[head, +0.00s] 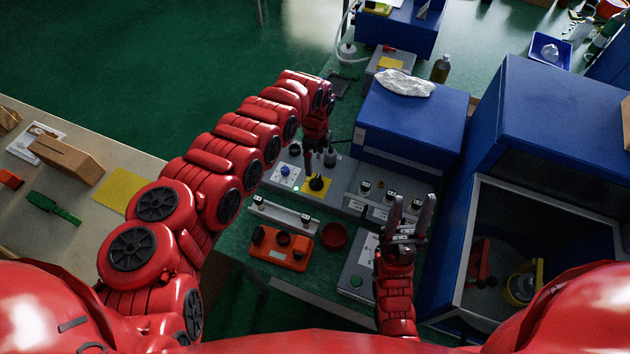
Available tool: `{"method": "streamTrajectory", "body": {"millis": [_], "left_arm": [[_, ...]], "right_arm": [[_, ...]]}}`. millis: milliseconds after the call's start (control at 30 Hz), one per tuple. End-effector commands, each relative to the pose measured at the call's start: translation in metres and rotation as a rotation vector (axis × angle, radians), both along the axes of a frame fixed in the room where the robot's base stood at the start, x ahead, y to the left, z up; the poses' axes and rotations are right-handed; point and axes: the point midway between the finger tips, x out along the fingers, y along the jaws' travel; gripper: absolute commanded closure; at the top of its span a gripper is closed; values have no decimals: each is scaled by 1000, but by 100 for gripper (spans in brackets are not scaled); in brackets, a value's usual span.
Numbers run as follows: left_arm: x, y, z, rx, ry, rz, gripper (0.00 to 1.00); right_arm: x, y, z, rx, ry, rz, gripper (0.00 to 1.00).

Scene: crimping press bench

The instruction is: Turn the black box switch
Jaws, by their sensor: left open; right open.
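A black rotary switch (317,183) on a yellow plate sits on the grey control panel (342,199) on the bench. It is the likeliest match for the task's switch, though I see no clear black box around it. My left gripper (307,160) points down just behind the switch, near the panel's back edge. It is open, but its fingertips are small and dark, so whether they touch anything is unclear. My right gripper (412,207) is open and empty, fingers pointing away from me, in front of the panel's right part.
A blue box (412,125) stands behind the panel, and a large open blue cabinet (545,135) is at right. An orange box (280,248) and a dark red round dish (334,236) lie in front. A side table (90,215) stands at left.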

Motion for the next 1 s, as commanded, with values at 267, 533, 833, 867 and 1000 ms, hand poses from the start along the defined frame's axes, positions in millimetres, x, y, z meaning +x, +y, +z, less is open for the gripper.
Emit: {"method": "streamTrajectory", "body": {"millis": [267,533,833,867,1000], "left_arm": [[0,-1,-76,-2,-2,3,5],[1,-1,-106,-2,-5,2,5],[1,0,-108,-2,-5,3,5],[1,0,-108,-2,-5,3,5],[1,0,-108,-2,-4,3,19]], "right_arm": [[0,0,-58,0,0,0,50],[0,0,-82,0,0,0,50],[0,0,-83,0,0,0,50],[0,0,-83,0,0,0,50],[0,0,-83,0,0,0,50]]}}
